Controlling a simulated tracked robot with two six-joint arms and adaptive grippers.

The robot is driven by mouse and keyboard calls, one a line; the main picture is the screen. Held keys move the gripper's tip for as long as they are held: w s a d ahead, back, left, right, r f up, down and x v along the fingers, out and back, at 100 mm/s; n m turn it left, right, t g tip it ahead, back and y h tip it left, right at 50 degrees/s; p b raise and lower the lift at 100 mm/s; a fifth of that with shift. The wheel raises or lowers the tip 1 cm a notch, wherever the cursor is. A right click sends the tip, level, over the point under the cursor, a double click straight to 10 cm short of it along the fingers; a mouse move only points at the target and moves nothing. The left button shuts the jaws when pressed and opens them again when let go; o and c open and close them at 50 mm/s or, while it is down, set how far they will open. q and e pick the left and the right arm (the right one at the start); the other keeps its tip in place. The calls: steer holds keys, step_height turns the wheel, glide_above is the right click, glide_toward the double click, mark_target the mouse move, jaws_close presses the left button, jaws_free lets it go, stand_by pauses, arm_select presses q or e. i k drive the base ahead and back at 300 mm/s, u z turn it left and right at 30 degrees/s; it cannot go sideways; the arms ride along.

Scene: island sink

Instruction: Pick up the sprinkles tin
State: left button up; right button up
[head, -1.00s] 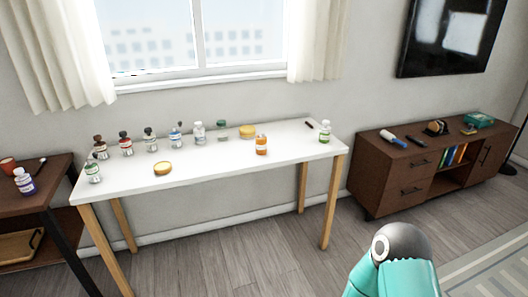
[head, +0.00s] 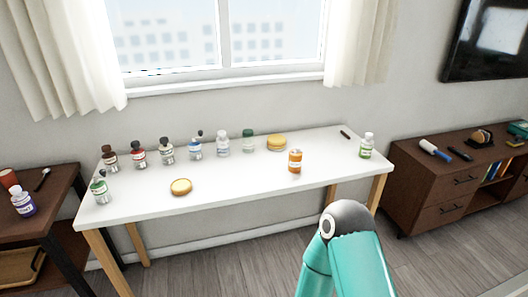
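A white table (head: 240,184) stands under the window with several small containers on it. No label is readable, so I cannot tell which is the sprinkles tin. Two low, round, gold-lidded containers look most like tins: one (head: 181,187) lies near the front edge at left of middle, the other (head: 276,142) at the back, right of middle. An orange bottle (head: 295,161) stands upright right of middle. A teal link of my arm shows at the bottom right, apart from the table. Neither gripper is in view.
A row of capped bottles (head: 167,151) stands along the back left of the table. A green-labelled bottle (head: 366,146) stands at the right end. A dark side table (head: 53,206) is at left, a brown cabinet (head: 434,205) at right. The table's front middle is clear.

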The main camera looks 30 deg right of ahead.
mark_target(295, 160)
steer(key=z, duration=0.05)
steer(key=i, duration=0.9)
steer(key=z, duration=0.5)
